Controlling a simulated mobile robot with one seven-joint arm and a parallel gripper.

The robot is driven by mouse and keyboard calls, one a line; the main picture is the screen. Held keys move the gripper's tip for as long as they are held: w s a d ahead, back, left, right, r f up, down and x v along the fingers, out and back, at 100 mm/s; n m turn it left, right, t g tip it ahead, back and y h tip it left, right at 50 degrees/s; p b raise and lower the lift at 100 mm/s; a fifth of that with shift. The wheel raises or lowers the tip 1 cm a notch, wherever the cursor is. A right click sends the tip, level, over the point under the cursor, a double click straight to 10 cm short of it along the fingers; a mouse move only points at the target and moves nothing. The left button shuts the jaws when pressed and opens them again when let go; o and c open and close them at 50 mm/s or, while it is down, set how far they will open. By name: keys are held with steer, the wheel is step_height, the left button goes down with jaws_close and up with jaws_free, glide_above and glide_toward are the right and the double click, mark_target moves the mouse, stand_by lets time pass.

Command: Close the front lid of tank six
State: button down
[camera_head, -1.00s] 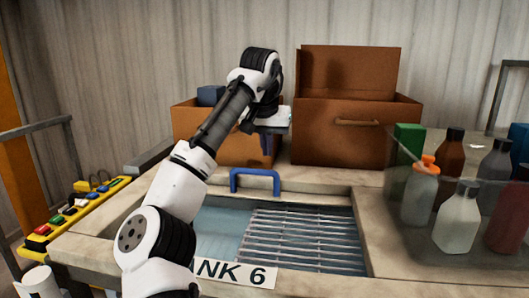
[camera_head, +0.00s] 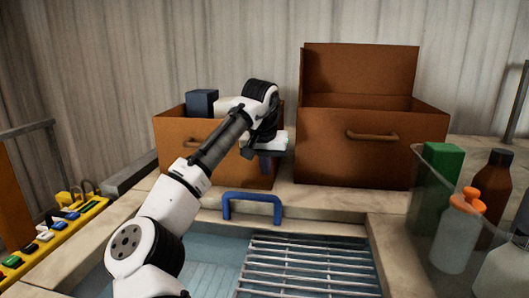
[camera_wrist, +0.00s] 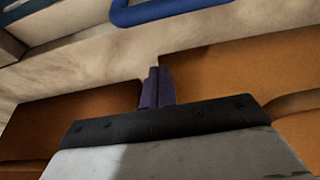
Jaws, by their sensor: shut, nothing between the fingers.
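The open tank (camera_head: 215,262) lies in the front of the worktop, with bluish liquid and a metal grating (camera_head: 305,268) inside. A blue handle (camera_head: 252,197) stands at the tank's far edge; part of it shows at the top of the wrist view (camera_wrist: 170,12). I cannot make out the lid panel clearly. My gripper (camera_head: 265,163) points down just behind the handle, in front of the brown boxes. In the wrist view its dark fingers (camera_wrist: 157,80) are together and empty, apart from the handle.
A brown box (camera_head: 215,145) with a blue block (camera_head: 202,102) and an open-lidded brown box (camera_head: 365,152) stand behind. A clear bin (camera_head: 425,205) of bottles is at right. A yellow button panel (camera_head: 55,235) is at left.

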steer(key=p+x, duration=0.1)
steer(key=x, duration=0.2)
steer(key=shift+w+f, duration=0.15)
steer(key=shift+f, duration=0.25)
steer(key=shift+s+a, duration=0.25)
steer(key=shift+s, duration=0.8)
steer(key=shift+s+a+f+p, duration=0.1)
steer(key=shift+s+p, duration=0.05)
steer(key=shift+s, duration=0.3)
steer(key=shift+s+f+p, duration=0.15)
steer(key=shift+s, duration=0.3)
